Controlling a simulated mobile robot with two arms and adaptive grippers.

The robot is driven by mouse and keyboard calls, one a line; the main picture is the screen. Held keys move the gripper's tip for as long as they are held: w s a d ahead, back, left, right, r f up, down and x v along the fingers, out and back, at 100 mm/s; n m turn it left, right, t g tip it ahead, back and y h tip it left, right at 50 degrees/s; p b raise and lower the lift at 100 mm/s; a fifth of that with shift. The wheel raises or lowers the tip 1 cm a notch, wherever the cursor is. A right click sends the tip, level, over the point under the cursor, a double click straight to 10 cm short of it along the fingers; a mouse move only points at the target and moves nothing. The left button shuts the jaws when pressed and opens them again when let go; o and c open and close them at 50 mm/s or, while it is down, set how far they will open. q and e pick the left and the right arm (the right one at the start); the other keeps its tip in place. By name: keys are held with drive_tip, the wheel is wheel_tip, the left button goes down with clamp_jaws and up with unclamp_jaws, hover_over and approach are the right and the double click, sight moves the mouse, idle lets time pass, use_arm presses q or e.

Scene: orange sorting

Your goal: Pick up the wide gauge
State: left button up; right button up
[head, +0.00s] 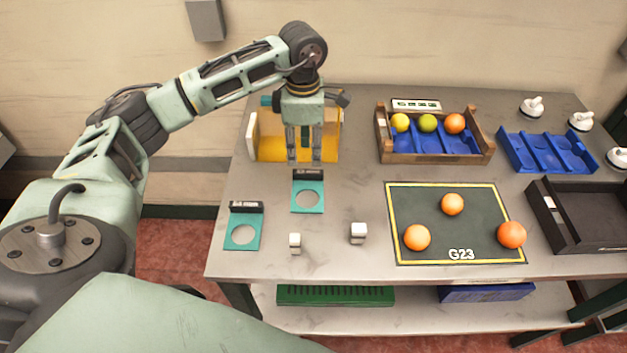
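Two teal gauge plates, each with a round hole and a raised black label tab, lie on the grey table. One gauge (308,185) is left of the table's middle; the other gauge (246,218) lies nearer the front left. Their labels are too small to read, and I cannot tell surely which is the wide one. My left gripper (304,160) points down just behind the tab of the farther gauge. Its two fingers are apart with nothing seen between them. Contact with the tab cannot be told. My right gripper is not in view.
A yellow tray (268,150) stands behind my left gripper. Two small white blocks (295,243) (358,233) are near the front edge. A dark G23 mat (430,215) holds three oranges. A wooden crate (430,157) with fruit, blue tray (545,150) and black tray (550,215) are to the right.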

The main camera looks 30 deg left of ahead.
sight(307, 171)
use_arm(q)
drive_tip(key=shift+w+f, duration=0.3)
drive_tip(key=shift+f, duration=0.2)
drive_tip(key=shift+w+f+p, duration=0.1)
drive_tip(key=shift+f+p, duration=0.2)
drive_tip(key=shift+f, duration=0.05)
drive_tip(key=shift+s+f+p, duration=0.3)
drive_tip(key=shift+f+p, duration=0.15)
drive_tip(key=shift+f, duration=0.3)
wheel_tip(307, 171, down, 5)
drive_tip(key=shift+r+p, duration=0.2)
drive_tip(key=shift+p, duration=0.85)
drive_tip(key=shift+w+f, duration=0.1)
drive_tip(key=shift+f, duration=0.1)
drive_tip(key=shift+c, duration=0.9)
clamp_jaws()
